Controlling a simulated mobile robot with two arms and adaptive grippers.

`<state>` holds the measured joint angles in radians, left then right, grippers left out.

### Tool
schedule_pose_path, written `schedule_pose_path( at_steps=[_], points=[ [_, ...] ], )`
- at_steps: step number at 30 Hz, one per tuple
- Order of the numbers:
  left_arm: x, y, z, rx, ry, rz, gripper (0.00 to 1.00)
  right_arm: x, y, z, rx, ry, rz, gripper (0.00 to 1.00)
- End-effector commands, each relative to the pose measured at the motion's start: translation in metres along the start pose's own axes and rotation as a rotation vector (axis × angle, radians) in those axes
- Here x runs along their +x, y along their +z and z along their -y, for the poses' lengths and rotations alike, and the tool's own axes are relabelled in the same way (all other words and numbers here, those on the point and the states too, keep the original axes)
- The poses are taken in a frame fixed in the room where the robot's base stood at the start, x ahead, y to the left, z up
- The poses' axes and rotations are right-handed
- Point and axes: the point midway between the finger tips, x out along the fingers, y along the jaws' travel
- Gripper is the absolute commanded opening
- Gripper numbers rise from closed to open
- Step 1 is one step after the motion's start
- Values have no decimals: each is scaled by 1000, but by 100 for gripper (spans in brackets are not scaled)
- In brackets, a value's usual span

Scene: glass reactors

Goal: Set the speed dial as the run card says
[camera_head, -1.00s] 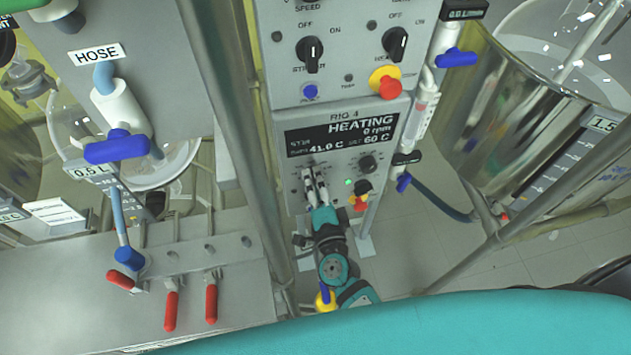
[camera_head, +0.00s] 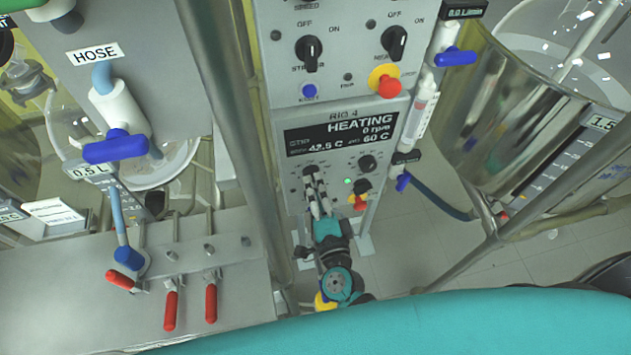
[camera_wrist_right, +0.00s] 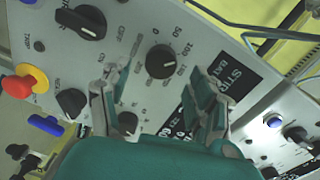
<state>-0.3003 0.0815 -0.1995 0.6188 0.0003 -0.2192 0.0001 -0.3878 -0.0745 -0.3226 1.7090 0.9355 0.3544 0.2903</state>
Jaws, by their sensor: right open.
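The speed dial is the left knob (camera_head: 309,170) under the display of the RIG 4 panel (camera_head: 400,104). In the right wrist view it is a black round dial (camera_wrist_right: 161,62) with a numbered scale around it. My right gripper (camera_head: 318,192) is open in front of this dial. In the wrist view its two fingers (camera_wrist_right: 158,82) stand apart with the dial beyond and between them; I cannot tell whether they touch it. The display (camera_head: 340,134) reads HEATING, 0 rpm, 42.5 C and 60 C. The run card cannot be identified. My left gripper is out of view.
A second knob (camera_head: 366,162) sits right of the dial. Above are a stirrer switch (camera_head: 309,50) and a red stop button (camera_head: 389,87). A metal post (camera_head: 236,120) stands left of the panel. A steel vessel (camera_head: 495,120) is at right, red-handled valves (camera_head: 171,308) at lower left.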

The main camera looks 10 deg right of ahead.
Motion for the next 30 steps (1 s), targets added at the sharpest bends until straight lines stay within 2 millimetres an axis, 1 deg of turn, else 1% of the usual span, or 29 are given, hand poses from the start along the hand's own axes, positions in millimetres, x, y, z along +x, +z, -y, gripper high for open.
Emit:
schedule_pose_path(
  at_steps=[1, 6, 9, 12, 15, 18, 30],
  points=[
    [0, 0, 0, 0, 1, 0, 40, -13, 0, -2, -2, 3, 2, 62],
    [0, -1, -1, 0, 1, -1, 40, -50, 0, -1, -1, 3, 3, 62],
    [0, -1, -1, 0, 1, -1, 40, -68, 0, -1, -2, 3, 2, 62],
    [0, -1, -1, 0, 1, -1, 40, -81, 0, -1, -1, 2, 2, 62],
    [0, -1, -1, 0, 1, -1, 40, -89, 0, 0, -2, 1, 0, 62],
    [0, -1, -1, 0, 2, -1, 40, -92, 0, 0, -1, 0, 0, 62],
    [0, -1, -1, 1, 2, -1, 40, -92, 0, 0, -1, 0, 0, 62]
  ],
)
